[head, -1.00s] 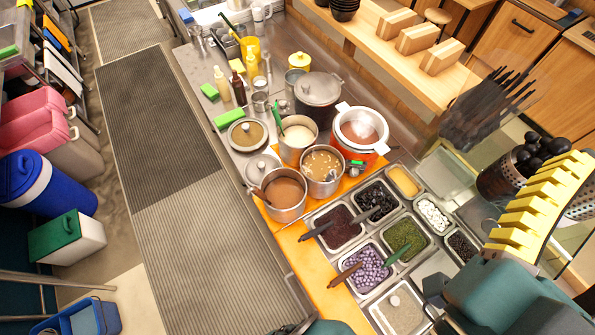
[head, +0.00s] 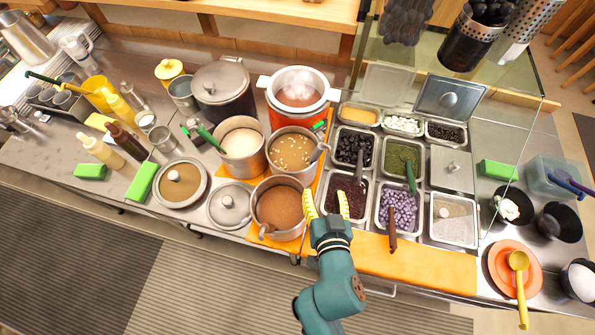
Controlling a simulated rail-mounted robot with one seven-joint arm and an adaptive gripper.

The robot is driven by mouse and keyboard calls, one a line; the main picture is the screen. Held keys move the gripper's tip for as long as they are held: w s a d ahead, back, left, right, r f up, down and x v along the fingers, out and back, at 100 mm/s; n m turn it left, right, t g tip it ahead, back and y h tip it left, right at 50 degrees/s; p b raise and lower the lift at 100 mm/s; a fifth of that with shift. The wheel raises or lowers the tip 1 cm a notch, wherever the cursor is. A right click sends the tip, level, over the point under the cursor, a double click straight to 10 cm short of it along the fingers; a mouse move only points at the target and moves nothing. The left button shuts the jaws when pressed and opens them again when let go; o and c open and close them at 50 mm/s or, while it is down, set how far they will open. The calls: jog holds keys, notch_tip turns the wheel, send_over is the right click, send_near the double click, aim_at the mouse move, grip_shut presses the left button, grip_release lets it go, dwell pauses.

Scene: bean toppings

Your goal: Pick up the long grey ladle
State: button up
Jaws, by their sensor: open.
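Two grey-handled ladles show in the head view, and I cannot tell for sure which is the long one. One grey ladle (head: 360,167) lies in the black bean tray, its handle pointing toward the front. Another grey ladle (head: 319,152) leans on the right rim of the pot with pale pieces (head: 291,150). My gripper (head: 326,203) is open and empty, its yellow fingers apart. It shows in front of both ladles, between the brown-filled pot (head: 281,205) and the red bean tray (head: 330,211). Its right finger hides part of that tray.
A green-handled ladle (head: 411,178) and a brown-handled ladle (head: 392,238) stand in nearby trays. Pots crowd the left side. A glass screen (head: 508,140) rises at the right. The orange mat (head: 425,268) in front is mostly clear.

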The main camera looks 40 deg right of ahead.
aim_at(318, 157)
jog(key=x, duration=1)
jog(key=shift+w+d+r+p, duration=0.15)
jog(key=shift+w+r+p, duration=0.05)
jog(key=shift+w+p, duration=0.1)
jog(key=x, duration=0.5)
jog(key=shift+d+p, duration=0.3)
jog(key=shift+c, duration=0.2)
grip_shut()
